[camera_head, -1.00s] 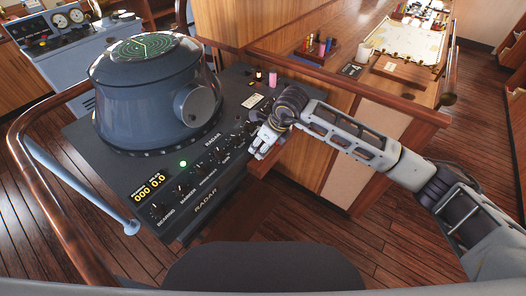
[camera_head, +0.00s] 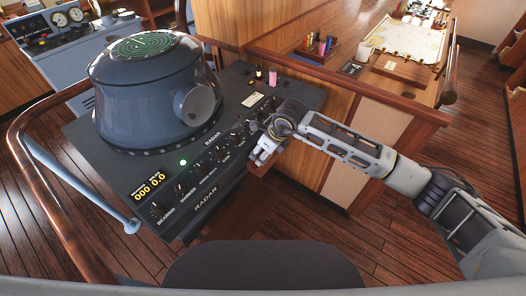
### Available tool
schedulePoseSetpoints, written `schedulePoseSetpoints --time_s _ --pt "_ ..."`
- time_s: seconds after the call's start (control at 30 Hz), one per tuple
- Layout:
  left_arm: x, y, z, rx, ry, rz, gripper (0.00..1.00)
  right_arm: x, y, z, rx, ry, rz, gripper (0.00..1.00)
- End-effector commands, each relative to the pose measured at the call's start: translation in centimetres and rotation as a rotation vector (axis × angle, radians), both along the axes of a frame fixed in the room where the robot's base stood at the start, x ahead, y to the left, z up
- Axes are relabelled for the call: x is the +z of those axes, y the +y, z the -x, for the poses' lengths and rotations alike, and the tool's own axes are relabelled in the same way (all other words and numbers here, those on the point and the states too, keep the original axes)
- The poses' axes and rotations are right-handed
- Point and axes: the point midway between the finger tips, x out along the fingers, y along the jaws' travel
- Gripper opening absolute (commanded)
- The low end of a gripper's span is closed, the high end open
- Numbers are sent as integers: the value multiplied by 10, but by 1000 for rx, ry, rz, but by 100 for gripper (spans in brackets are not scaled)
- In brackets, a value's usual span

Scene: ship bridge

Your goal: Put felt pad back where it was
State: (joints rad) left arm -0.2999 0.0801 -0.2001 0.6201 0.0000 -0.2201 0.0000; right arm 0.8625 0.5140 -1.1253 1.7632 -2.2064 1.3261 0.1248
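My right gripper (camera_head: 262,153) is over the front right edge of the dark radar console (camera_head: 120,170), beside its row of knobs. Its fingers point down and toward the front left. They are too small in the picture to show whether they are open or shut, or whether they hold anything. I cannot make out a felt pad anywhere; it may be hidden by the gripper or too small to tell. My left gripper is not in view.
A large round radar housing (camera_head: 140,95) stands on the console. A pink cylinder (camera_head: 273,78) and a small dark bottle (camera_head: 258,73) stand at its back right. A wooden rail (camera_head: 22,150) curves around the left. A chart table (camera_head: 345,85) with several items lies behind right.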

Motion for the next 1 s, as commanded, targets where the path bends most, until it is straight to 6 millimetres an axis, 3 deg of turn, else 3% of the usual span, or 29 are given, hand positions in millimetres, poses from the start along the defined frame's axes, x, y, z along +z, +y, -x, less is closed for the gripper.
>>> schedulePoseSetpoints --time_s 0.13,0.87,1.0 --pt "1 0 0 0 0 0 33 1 0 0 0 0 0 77" --pt "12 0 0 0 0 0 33 2 0 0 0 1 -1 77" --pt "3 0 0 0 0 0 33 19 -7 3 -1 -3 1 77"
